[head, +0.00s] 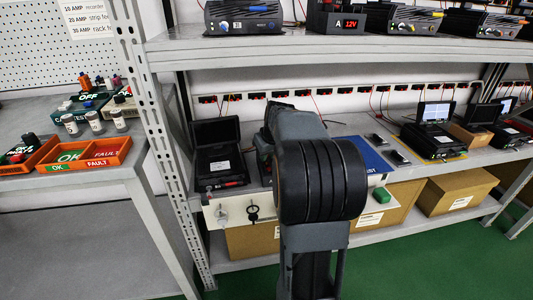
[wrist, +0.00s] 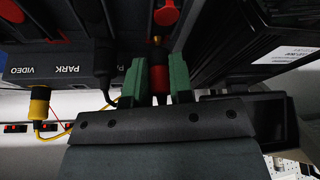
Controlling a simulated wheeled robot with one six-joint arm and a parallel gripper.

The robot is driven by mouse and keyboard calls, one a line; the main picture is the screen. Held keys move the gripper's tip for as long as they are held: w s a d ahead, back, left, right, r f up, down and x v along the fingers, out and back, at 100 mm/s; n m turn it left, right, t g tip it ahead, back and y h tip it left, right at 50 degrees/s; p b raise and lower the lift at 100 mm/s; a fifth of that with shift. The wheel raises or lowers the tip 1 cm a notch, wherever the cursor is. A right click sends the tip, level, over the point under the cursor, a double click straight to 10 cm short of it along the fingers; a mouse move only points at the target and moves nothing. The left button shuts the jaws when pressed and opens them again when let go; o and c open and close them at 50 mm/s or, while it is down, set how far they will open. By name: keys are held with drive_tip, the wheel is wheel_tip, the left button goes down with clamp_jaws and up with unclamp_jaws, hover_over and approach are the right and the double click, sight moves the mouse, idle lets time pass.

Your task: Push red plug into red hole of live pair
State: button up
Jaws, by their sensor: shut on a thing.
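In the wrist view my gripper (wrist: 159,82) has green fingers on both sides of a red plug (wrist: 158,80) and is shut on it. The plug's brass-coloured tip (wrist: 157,41) points up in the picture, toward a red round fitting (wrist: 165,15) on a dark unit. The tip lies close below this fitting; I cannot tell whether they touch, and no hole opening shows clearly. A black plug or cable (wrist: 101,60) stands just left of the fingers. In the head view my own arm hides the gripper and the plug.
A yellow plug (wrist: 39,105) with a yellow lead hangs at the left, near PARK and VIDEO labels. A black unit with a white label (wrist: 285,55) is close on the right. An open black case (head: 218,155) stands left of my arm on the rack shelf.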

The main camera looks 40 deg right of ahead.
drive_tip(key=shift+f+b, duration=0.35)
drive_tip(key=shift+f, duration=0.35)
idle(1.1)
drive_tip(key=shift+r, duration=0.1)
drive_tip(key=shift+r+p, duration=1.45)
drive_tip(key=shift+r, duration=0.05)
drive_tip(key=shift+f+b, duration=0.6)
drive_tip(key=shift+f, duration=0.85)
idle(3.2)
